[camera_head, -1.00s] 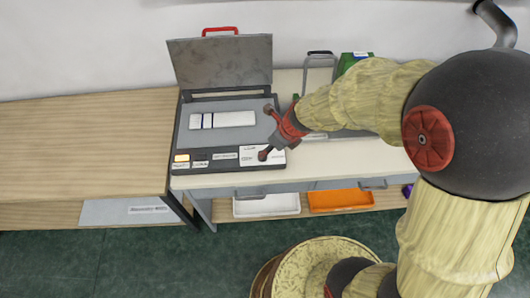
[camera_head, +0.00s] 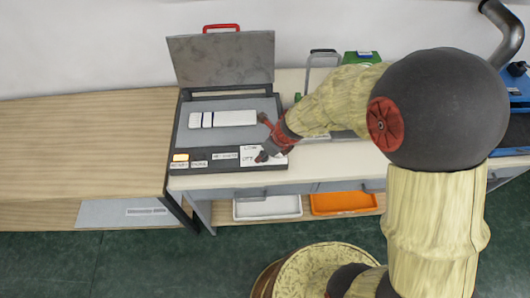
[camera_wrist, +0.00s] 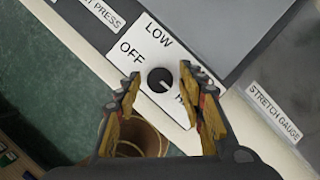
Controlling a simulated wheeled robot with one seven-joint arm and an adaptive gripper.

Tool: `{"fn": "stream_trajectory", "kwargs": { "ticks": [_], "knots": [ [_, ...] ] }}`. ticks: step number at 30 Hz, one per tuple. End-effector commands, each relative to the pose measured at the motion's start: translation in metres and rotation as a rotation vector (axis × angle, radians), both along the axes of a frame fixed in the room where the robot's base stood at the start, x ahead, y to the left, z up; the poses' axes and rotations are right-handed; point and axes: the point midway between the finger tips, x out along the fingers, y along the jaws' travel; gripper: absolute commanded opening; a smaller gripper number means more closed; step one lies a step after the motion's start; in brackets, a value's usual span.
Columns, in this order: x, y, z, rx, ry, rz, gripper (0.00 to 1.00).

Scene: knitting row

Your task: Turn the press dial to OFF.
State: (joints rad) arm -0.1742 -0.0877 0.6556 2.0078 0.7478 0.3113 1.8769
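The press (camera_head: 180,133) stands on the bench with its grey lid raised. Its dial (camera_wrist: 160,80) is a round black knob on a white plate (camera_wrist: 150,50) at the front panel's right end. The plate reads LOW and OFF, plus a label starting with H, partly hidden by a finger. A small pale mark on the knob appears to face the H side. My gripper (camera_wrist: 159,75) is open, with one fingertip on each side of the knob in the wrist view; contact cannot be told. In the head view my gripper (camera_head: 264,138) is over the plate.
A white striped piece (camera_head: 222,119) lies on the press bed. A STRETCH GAUGE label (camera_wrist: 273,110) is right of the plate. A white tray (camera_head: 267,207) and an orange tray (camera_head: 342,203) sit below the bench. The wooden table (camera_head: 80,145) at left is clear.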

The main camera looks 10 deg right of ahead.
Motion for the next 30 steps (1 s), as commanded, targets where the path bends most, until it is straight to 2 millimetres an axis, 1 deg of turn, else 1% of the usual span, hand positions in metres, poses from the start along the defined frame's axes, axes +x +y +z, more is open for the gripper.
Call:
{"fn": "stream_trajectory", "kwargs": {
  "ticks": [2,18,25,30],
  "knots": [
    [-0.0001,-0.0001,0.0,0.0,0.0,0.0,0.33],
    [-0.0001,-0.0001,0.0001,0.0,0.0,0.0,0.02],
    [0.0,-0.0003,-0.0001,0.001,0.001,0.013,0.01],
    [0.0007,-0.001,-0.0002,0.001,0.001,0.071,0.01]
  ]
}}
